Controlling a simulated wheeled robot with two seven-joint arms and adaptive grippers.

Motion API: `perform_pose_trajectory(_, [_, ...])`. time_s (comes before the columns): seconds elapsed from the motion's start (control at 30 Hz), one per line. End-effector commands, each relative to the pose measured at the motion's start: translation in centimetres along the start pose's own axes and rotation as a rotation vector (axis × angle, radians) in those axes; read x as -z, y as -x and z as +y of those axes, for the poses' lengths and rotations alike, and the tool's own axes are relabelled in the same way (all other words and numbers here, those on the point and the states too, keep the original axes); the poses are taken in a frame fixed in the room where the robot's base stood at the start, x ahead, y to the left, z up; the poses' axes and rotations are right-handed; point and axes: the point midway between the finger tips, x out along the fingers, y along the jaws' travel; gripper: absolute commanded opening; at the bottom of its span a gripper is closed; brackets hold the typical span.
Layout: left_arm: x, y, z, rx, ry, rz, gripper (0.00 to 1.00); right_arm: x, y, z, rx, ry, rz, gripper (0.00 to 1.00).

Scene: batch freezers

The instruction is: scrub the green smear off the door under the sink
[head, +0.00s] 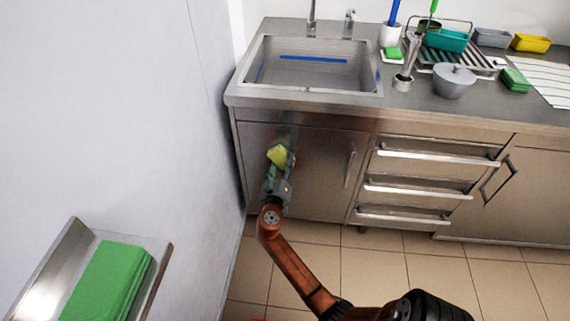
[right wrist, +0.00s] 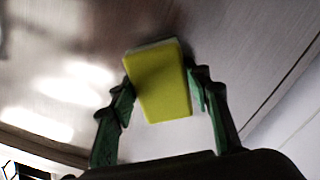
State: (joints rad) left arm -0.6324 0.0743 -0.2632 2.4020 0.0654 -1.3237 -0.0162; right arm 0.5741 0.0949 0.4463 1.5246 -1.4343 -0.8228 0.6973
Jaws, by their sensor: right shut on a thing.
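The door under the sink (head: 320,175) is brushed steel with an upright handle on its right side. A faint dull-green smear (head: 287,133) shows on its upper left part, just above the sponge. My right gripper (head: 279,166) is shut on a yellow sponge (head: 277,154) in front of that part of the door. In the right wrist view the sponge (right wrist: 162,88) sits between the two green fingers, its pale far edge toward the metal. I cannot tell whether it touches the door. The sponge may hide part of the smear. My left gripper is not in view.
A white wall (head: 140,110) stands close on the left. The sink (head: 312,75) is above, with drawers (head: 425,185) to the right. A tray with green cloths (head: 105,282) is at the lower left. Tiled floor (head: 400,262) lies below. A grey lidded pot (head: 454,82) stands on the counter.

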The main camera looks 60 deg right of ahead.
Motion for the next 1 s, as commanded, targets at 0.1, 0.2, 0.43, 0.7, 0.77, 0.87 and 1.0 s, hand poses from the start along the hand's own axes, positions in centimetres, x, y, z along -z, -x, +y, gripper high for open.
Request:
perform_pose_trajectory(0.1, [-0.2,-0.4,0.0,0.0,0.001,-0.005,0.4,0.5,-0.2,-0.5,0.005,-0.001,0.006,0.18])
perform_pose_trajectory(0.2, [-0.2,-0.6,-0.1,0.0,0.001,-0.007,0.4,0.6,0.0,-0.3,0.004,0.0,0.007,0.18])
perform_pose_trajectory(0.43, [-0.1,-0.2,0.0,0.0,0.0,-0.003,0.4,0.1,0.0,0.7,0.001,-0.001,0.006,0.18])
perform_pose_trajectory(0.7, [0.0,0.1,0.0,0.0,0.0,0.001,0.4,-1.5,0.2,2.5,0.001,0.0,0.004,0.18])
perform_pose_trajectory(0.77, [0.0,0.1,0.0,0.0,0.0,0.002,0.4,-1.7,0.2,2.8,0.001,0.0,0.004,0.18])
perform_pose_trajectory(0.87, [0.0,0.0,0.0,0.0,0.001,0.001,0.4,-1.9,0.2,2.9,0.002,0.0,0.004,0.18])
perform_pose_trajectory(1.0, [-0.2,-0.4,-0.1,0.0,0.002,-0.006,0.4,-2.0,-0.1,2.8,0.003,0.0,0.003,0.18])
